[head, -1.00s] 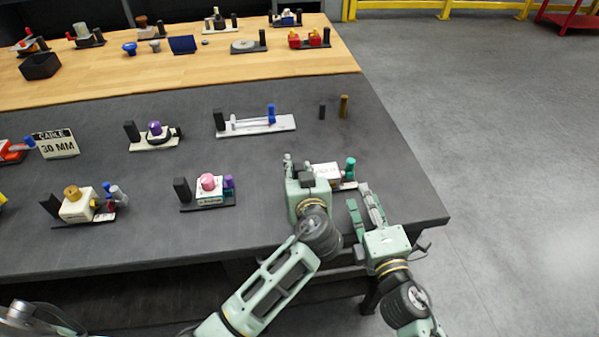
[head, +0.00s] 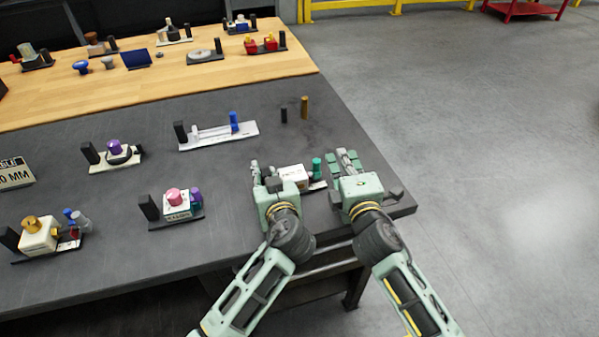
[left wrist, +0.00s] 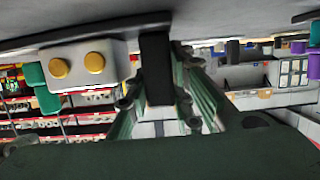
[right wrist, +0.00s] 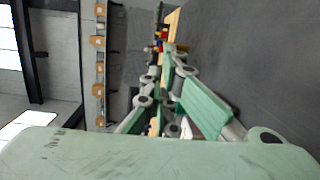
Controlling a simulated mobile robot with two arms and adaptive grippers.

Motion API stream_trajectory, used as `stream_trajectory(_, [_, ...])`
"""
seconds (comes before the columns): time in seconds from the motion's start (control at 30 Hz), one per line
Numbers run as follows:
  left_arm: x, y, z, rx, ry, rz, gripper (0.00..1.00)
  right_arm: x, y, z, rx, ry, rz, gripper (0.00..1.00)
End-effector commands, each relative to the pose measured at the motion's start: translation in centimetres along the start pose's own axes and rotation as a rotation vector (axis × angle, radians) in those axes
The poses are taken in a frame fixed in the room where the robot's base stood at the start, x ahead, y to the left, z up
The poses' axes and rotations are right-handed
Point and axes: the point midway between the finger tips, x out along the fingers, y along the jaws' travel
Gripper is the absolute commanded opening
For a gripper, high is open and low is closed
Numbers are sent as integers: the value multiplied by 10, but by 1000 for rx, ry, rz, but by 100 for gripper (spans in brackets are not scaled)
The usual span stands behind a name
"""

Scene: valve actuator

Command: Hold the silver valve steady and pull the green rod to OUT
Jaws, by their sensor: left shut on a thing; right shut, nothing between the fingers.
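The silver valve is a pale box (head: 291,173) on a dark base near the table's right front edge. Its green rod (head: 317,167) stands upright at the box's right end. In the left wrist view the box (left wrist: 112,52) shows two brass discs, with the green part (left wrist: 42,88) beyond. My left gripper (head: 262,172) is at the box's left end, shut on the fixture's black post (left wrist: 156,70). My right gripper (head: 343,160) is right of the green rod, apart from it, shut and empty; its fingers (right wrist: 160,95) show in the right wrist view.
A fixture with a pink knob (head: 174,197) stands to the left. A white fixture with a blue knob (head: 234,122) and two small pegs, one black (head: 283,115) and one brass (head: 304,107), stand behind. The table's right edge is close to my right gripper.

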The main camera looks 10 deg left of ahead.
Motion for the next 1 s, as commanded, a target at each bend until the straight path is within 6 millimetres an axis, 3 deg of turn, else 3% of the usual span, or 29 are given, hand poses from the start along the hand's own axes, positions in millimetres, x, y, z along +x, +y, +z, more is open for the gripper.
stream_trajectory(0.03, [0, 0, -1, -2, 1, 1, 0, 17, 15, 2, 10, -14, -17, 0])
stream_trajectory(0.2, [0, 0, -1, -2, 1, 1, 0, 54, 30, -21, -6, -13, -182, 0])
stream_trajectory(0.4, [0, 0, 0, -2, 1, 1, 0, 66, 34, -74, -156, 79, -453, 0])
stream_trajectory(0.63, [0, 0, 0, -2, 0, 0, 0, 37, 42, -116, -467, 237, -784, 0])
stream_trajectory(0.73, [0, 0, 0, -2, 0, 0, 0, 15, 48, -122, -618, 304, -919, 0])
stream_trajectory(1.0, [0, 0, 0, -1, 0, -1, 0, -32, 68, -114, -892, 413, -1162, 0])
